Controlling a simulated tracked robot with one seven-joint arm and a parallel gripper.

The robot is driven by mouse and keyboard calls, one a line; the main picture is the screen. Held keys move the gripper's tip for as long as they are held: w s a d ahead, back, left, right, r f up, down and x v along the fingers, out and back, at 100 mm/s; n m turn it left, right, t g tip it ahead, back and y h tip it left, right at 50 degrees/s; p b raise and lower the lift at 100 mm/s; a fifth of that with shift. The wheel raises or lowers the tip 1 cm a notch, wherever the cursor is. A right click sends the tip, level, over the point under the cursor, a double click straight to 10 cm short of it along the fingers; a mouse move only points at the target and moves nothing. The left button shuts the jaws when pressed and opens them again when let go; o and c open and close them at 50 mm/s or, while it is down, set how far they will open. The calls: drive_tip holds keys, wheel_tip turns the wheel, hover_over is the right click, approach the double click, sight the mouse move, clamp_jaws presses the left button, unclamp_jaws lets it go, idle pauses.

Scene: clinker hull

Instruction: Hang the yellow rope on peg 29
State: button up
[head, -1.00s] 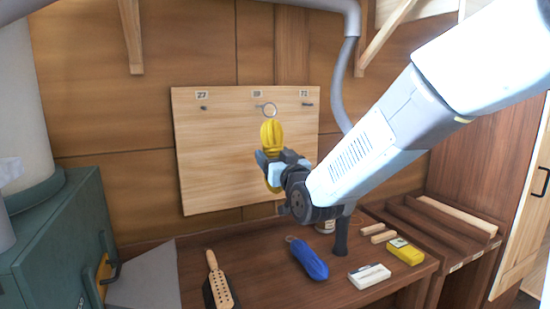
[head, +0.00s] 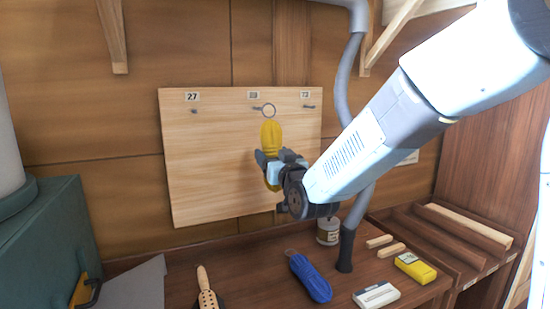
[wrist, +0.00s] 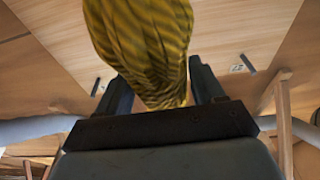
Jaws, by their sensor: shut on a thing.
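The yellow rope (head: 270,136) is a bundled hank hanging upright in front of the wooden peg board (head: 200,160). A ring (head: 269,111) stands at its top. My gripper (head: 269,167) is shut on the hank's lower part; in the wrist view the rope (wrist: 150,45) runs up between the fingers. The board has three labelled pegs: 27 at left (head: 194,111), a middle one (head: 255,108) whose label is hard to read, and one at right (head: 309,106). The ring appears just right of the middle peg; I cannot tell whether they touch.
Below, the bench holds a blue rope hank (head: 311,278), a brush (head: 206,290), a tin (head: 328,232), a white box (head: 376,295) and a yellow box (head: 415,268). A grey pipe (head: 346,90) runs down right of the board. A green cabinet (head: 45,240) stands at left.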

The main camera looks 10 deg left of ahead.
drive_tip(key=w+a+f, duration=0.1)
drive_tip(key=w+a, duration=0.3)
drive_tip(key=w, duration=0.3)
drive_tip(key=shift+a, duration=0.15)
idle(1.1)
drive_tip(key=shift+a, duration=0.1)
idle(0.4)
drive_tip(key=o, duration=1.3)
drive_tip(key=shift+f, duration=0.1)
drive_tip(key=shift+c, duration=0.2)
